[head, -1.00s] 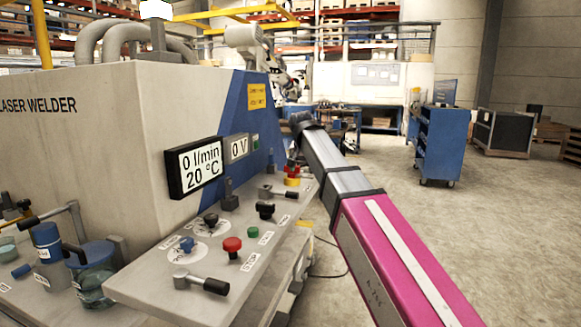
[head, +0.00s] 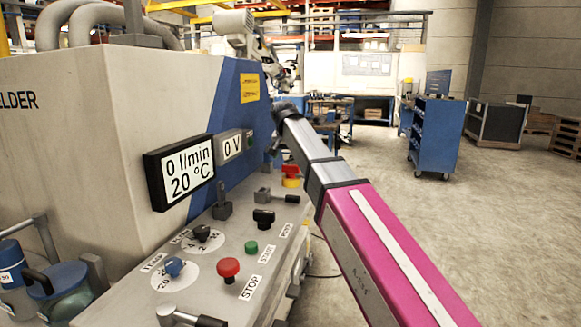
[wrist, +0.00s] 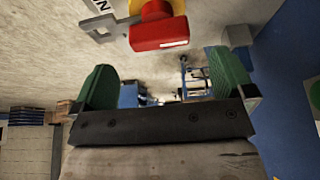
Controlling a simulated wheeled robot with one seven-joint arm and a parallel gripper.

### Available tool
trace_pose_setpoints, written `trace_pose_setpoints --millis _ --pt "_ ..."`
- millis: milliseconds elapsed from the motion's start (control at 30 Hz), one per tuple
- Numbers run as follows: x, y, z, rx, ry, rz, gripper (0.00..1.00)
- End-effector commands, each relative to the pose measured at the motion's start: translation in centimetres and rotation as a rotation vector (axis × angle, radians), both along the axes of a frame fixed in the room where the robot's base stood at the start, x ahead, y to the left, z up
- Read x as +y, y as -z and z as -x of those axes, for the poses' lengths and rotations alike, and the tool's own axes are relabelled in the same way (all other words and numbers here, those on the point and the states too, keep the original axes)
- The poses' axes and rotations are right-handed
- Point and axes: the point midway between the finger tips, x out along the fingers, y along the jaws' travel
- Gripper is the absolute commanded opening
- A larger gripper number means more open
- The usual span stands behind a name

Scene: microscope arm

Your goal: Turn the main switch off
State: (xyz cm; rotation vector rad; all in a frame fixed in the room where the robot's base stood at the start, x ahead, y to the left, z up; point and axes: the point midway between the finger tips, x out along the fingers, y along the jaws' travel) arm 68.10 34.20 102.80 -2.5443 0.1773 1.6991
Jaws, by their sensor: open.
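The main switch is a red handle on a yellow base at the far end of the sloped control panel (head: 215,268). In the head view the switch (head: 291,172) sits just below and beyond the end of my arm. In the wrist view its red handle (wrist: 158,34) is at the top centre, with a grey metal piece beside it. My gripper (wrist: 165,84) is open, its two green-padded fingers apart with nothing between them. The handle is beyond the fingertips, apart from them. My gripper's fingers cannot be made out in the head view.
The panel also has a red stop button (head: 228,268), a green button (head: 251,247), black knobs and levers. A display (head: 180,171) is on the welder's side wall (head: 165,100). A blue cart (head: 438,138) stands to the right on open floor.

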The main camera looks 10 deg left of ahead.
Motion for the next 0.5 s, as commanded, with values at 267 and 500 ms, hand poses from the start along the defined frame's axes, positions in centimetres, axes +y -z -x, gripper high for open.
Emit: trace_pose_setpoints --millis 267,500 --pt "-0.3 3.9 -1.6 0.001 0.000 0.001 1.00" --pt "-0.3 5.1 -2.1 0.001 0.000 0.000 1.00"
